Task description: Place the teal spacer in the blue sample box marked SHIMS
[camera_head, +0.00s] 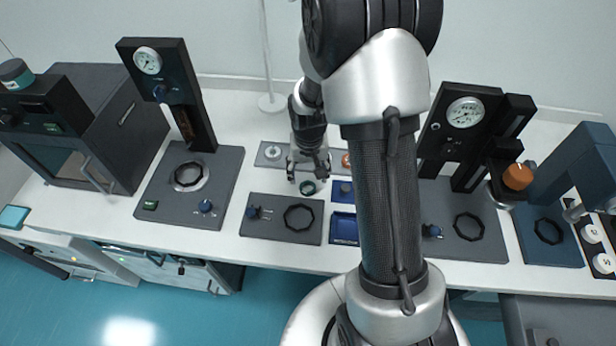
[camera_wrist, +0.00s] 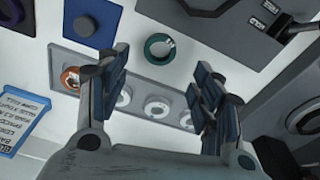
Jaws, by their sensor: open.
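The teal spacer (camera_head: 307,187) is a small ring lying on the white bench in the head view. In the wrist view the spacer (camera_wrist: 160,47) lies flat, beyond the fingertips and roughly between them in the picture. My gripper (camera_head: 308,172) is open and empty above the bench, close to the spacer; the wrist view shows its two fingers (camera_wrist: 160,82) spread apart. A shallow blue box (camera_head: 344,228) sits at the bench front, right of a dark plate; I cannot read a SHIMS mark on it. My arm hides the bench just right of it.
A grey strip (camera_wrist: 157,103) holds several pale rings and an orange one (camera_wrist: 70,79). A blue square pad (camera_head: 342,190) lies behind the blue box. A dark plate (camera_head: 262,228) with a knob lies left of the box. Gauge stands flank the area.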

